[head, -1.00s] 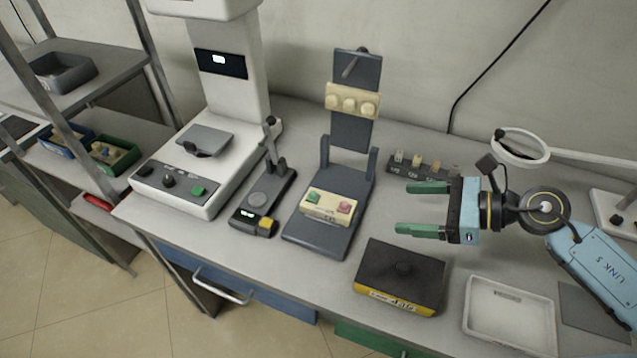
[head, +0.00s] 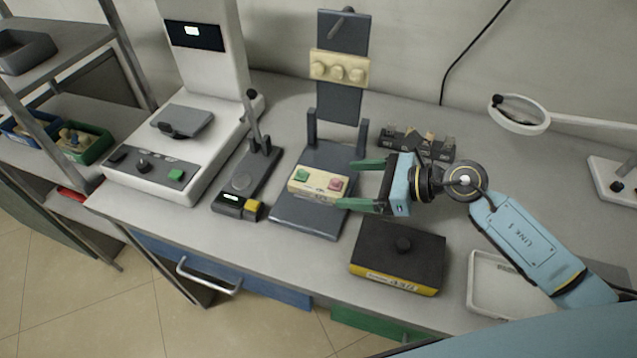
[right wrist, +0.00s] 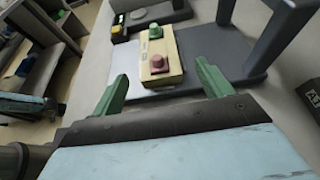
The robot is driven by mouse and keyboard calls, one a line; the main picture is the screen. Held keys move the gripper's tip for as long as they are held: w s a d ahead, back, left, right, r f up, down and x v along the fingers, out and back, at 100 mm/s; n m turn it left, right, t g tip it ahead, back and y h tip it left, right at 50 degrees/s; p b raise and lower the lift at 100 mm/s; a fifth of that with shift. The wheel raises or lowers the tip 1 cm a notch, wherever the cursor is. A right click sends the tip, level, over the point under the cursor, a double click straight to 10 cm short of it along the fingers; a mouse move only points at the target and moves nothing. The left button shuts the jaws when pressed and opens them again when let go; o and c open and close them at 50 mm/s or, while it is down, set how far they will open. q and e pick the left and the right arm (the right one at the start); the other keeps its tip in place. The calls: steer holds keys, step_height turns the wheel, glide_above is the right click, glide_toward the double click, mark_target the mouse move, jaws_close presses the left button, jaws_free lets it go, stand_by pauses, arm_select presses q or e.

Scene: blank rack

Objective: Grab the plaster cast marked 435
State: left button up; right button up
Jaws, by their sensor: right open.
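No marking 435 is readable in either view, so I cannot tell which piece bears it. A dark rack (head: 416,147) at the back of the bench holds several small blocks, with pale labels on its front. A cream block (head: 319,186) with a green knob and a pink knob lies on the dark stand's base; it also shows in the right wrist view (right wrist: 172,48). My right gripper (head: 352,184) is open and empty, its fingers pointing left at the cream block's right end, in front of the rack. Whether they touch the block is unclear. My left gripper is out of view.
The dark stand (head: 311,215) has an upright carrying a second cream block (head: 338,69). A black-topped box (head: 385,247) and a pale tray (head: 480,292) stand near the front edge. A white machine (head: 150,181) is left, a ring magnifier (head: 545,121) right. Bins (head: 93,154) sit on the left shelf.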

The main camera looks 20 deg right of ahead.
mark_target(340, 183)
steer(key=x, duration=0.5)
steer(key=shift+r, duration=0.15)
steer(key=c, duration=1.2)
